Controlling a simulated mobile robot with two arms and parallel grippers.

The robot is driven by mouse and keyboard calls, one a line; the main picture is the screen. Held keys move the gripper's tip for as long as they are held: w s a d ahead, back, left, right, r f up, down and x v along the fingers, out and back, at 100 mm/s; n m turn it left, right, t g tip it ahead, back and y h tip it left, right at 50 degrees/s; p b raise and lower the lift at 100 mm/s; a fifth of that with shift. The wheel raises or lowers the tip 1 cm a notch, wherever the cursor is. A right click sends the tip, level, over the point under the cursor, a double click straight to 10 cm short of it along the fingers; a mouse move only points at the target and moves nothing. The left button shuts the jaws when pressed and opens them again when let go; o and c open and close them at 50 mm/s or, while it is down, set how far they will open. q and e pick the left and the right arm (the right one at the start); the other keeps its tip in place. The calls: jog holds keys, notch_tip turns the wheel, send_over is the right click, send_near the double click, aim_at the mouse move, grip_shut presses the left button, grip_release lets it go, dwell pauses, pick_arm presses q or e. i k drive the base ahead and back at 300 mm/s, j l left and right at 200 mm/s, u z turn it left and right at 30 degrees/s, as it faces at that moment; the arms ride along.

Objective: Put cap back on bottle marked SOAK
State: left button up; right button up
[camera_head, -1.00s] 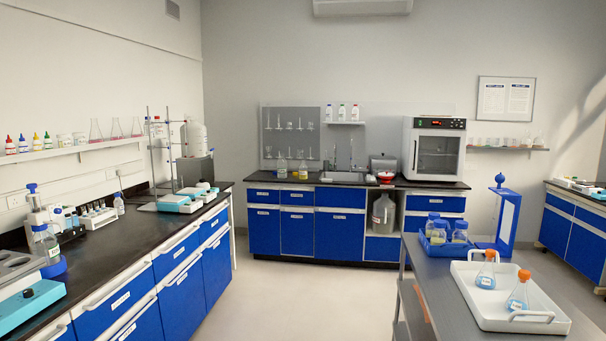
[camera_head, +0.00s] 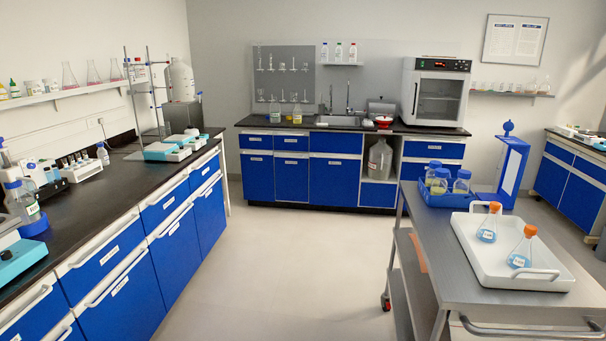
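Neither of my grippers is in view. No label I can make out reads SOAK, and I cannot make out a loose cap. Two small bottles, one clear (camera_head: 275,111) and one with yellowish contents (camera_head: 297,115), stand on the back counter left of the sink. Their labels and tops are too small to read. A clear bottle with a blue top (camera_head: 23,203) and a label stands on the left bench. Several blue-topped bottles (camera_head: 440,182) with yellowish contents sit in a blue rack (camera_head: 428,195) on the cart at right.
A steel cart (camera_head: 420,219) at right carries a white tray (camera_head: 465,240) with two orange-capped flasks (camera_head: 487,229). The left bench (camera_head: 120,194) holds instruments. The back counter (camera_head: 225,120) has a sink (camera_head: 338,121) and an oven (camera_head: 436,92). The floor (camera_head: 285,265) between bench and cart is clear.

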aim_at(297, 112)
jog(key=i, duration=4.75)
jog(key=i+l+u, duration=0.1)
jog(key=i+u, duration=0.15)
jog(key=i, duration=0.4)
jog(key=i+j+z, duration=0.25)
jog(key=i+z, duration=0.25)
jog(key=i+j+z, duration=0.2)
jog(key=j+z, duration=0.25)
